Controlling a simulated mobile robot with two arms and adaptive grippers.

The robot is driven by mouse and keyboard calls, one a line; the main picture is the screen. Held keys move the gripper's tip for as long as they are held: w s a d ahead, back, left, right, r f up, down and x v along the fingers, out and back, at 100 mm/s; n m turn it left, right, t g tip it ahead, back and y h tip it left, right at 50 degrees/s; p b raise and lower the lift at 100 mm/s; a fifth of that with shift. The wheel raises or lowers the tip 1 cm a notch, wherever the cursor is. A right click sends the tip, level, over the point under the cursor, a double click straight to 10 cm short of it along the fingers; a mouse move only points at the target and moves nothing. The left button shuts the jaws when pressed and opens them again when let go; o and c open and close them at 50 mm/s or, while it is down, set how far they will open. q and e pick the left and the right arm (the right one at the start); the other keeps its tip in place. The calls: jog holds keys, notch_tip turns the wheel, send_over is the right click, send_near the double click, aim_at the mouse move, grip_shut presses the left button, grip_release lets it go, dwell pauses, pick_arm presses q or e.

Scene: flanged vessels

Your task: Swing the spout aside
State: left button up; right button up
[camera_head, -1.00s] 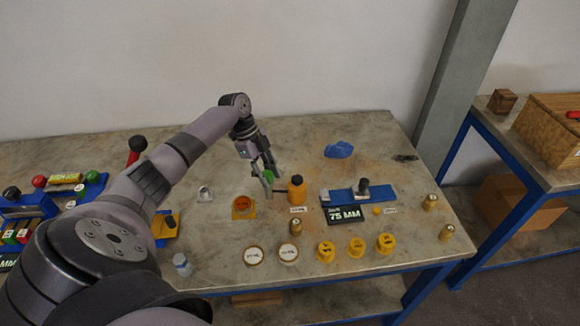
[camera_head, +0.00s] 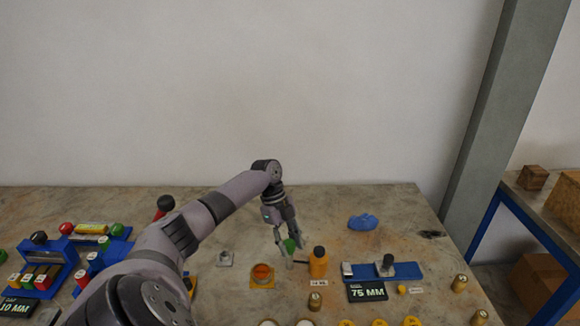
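An orange bottle-shaped vessel (camera_head: 318,265) with a dark cap stands upright on the table. A short thin bar shows at its left side, next to my fingertips; I cannot tell whether it is the spout. A small green part (camera_head: 289,245) shows between the fingers of my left gripper (camera_head: 296,256), just left of the orange vessel. The fingers point down and stand apart, and they partly hide the green part. I cannot tell whether they press on it. My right gripper is not in view.
A blue fixture (camera_head: 405,271) with a "75 MM" sign (camera_head: 367,292) lies to the right. A yellow plate with an orange ring (camera_head: 262,274) is to the left. A blue lump (camera_head: 362,222) lies behind. Brass pieces (camera_head: 315,301) stand in front. The back right of the table is mostly clear.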

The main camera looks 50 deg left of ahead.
pick_arm(q)
jog(key=o, duration=0.3)
jog(key=shift+o, duration=0.2)
jog(key=v, duration=1.2)
